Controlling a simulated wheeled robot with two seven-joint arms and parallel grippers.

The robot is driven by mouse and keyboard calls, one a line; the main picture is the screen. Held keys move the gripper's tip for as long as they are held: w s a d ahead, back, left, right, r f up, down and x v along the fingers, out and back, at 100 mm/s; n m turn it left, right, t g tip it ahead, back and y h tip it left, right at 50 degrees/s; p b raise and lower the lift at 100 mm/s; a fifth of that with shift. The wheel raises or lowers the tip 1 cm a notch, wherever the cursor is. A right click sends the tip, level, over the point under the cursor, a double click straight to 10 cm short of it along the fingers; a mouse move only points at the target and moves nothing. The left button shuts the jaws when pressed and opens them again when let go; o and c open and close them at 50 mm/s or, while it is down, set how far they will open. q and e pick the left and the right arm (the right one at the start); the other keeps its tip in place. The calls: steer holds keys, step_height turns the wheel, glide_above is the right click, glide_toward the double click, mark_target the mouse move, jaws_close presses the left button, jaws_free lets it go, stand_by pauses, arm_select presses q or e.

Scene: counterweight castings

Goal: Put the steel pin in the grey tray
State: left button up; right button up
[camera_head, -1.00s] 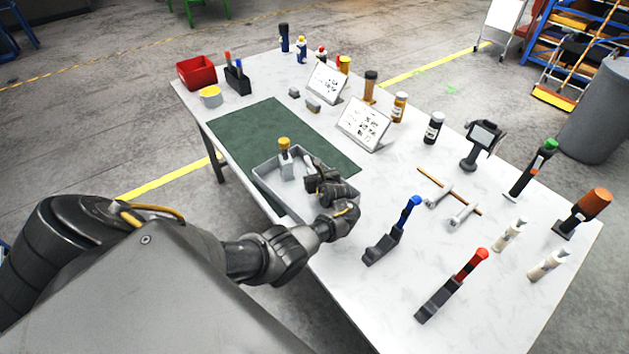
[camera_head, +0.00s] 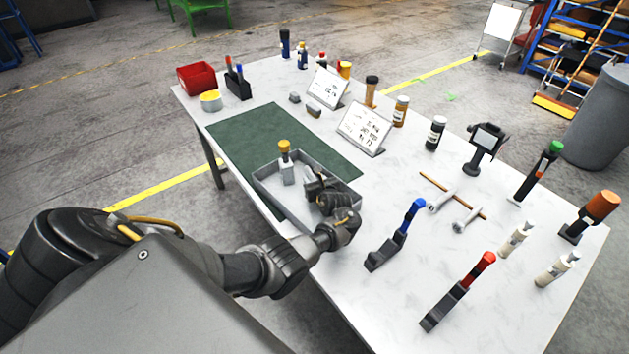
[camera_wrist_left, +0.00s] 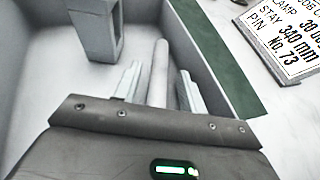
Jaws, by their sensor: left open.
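The grey tray (camera_head: 262,184) stands at the table's near edge, partly on the green mat. My left gripper (camera_head: 314,178) is over the right part of the tray, pointing down into it. In the left wrist view its two fingers (camera_wrist_left: 158,88) are apart. The steel pin (camera_wrist_left: 159,70), a pale grey rod, lies between them inside the tray, with a gap on each side. Its near end is hidden by the gripper body. In the head view the gripper hides the pin. My right gripper is not in view.
A grey block with a yellow top (camera_head: 287,170) stands in the tray, left of the gripper; its grey body shows in the wrist view (camera_wrist_left: 92,30). A sign (camera_head: 365,127) stands behind the tray. The green mat (camera_head: 240,135) is mostly bare.

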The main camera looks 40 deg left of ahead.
arm_select(q)
steer(key=p+v, duration=0.3)
steer(key=v, duration=0.8)
steer(key=shift+r, duration=0.2)
steer(key=shift+s+d+r+p, duration=0.1)
steer(key=shift+s+d+p, duration=0.2)
steer(key=shift+d, duration=0.1)
